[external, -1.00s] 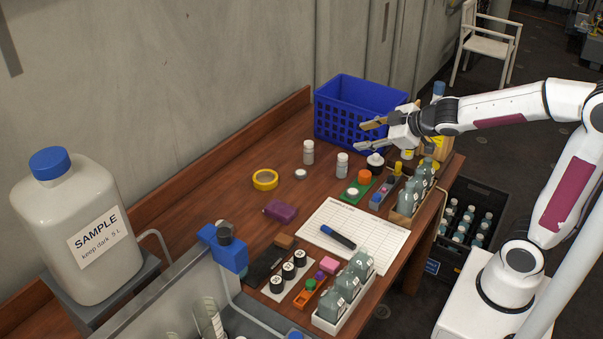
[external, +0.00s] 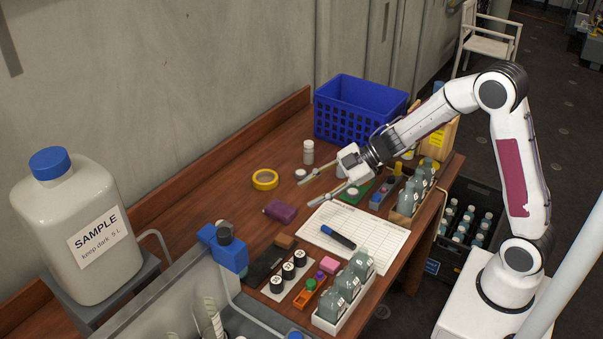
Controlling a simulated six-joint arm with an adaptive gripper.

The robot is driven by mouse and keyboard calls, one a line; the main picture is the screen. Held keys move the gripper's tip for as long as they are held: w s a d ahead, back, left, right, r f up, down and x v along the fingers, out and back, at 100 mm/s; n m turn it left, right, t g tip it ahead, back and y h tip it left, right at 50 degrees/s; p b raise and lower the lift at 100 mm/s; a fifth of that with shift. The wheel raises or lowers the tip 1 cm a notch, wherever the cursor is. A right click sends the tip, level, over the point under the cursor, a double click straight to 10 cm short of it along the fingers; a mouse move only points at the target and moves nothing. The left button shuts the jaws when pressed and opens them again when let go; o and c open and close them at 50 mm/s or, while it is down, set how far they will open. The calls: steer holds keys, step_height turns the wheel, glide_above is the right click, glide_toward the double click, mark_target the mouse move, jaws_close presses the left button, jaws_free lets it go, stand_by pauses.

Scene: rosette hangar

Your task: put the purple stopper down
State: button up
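A small purple stopper (external: 320,275) stands at the end of the orange tray (external: 304,298), beside a green stopper (external: 311,284), near the front of the table. My gripper (external: 307,194) is open, with its two fingers spread apart and pointing left. I see nothing between the fingers. It is above the middle of the table, behind and well away from the purple stopper. It covers part of the things beneath it, including a white bottle.
A white rack of bottles (external: 324,324) stands right of the orange tray. A paper sheet (external: 371,231) with a marker (external: 338,237) lies mid-table. A purple block (external: 280,211), yellow tape (external: 265,179) and a blue crate (external: 347,137) are further back.

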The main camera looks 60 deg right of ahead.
steer(key=s+a+f+n+g+y, duration=0.2)
steer(key=s+a+f+g+y, duration=0.15)
steer(key=s+f, duration=0.2)
steer(key=n+g+y, duration=0.1)
steer(key=g+y, duration=0.1)
steer(key=g, duration=0.2)
glide_toward(320, 276)
steer(key=shift+w+a+r, duration=0.15)
steer(key=shift+w+r, duration=0.4)
steer(key=shift+w, duration=0.2)
steer(key=shift+s+f+n+g, duration=0.15)
steer(key=shift+s+n+g, duration=0.15)
steer(key=shift+s+g, duration=0.2)
steer(key=shift+x, duration=1.35)
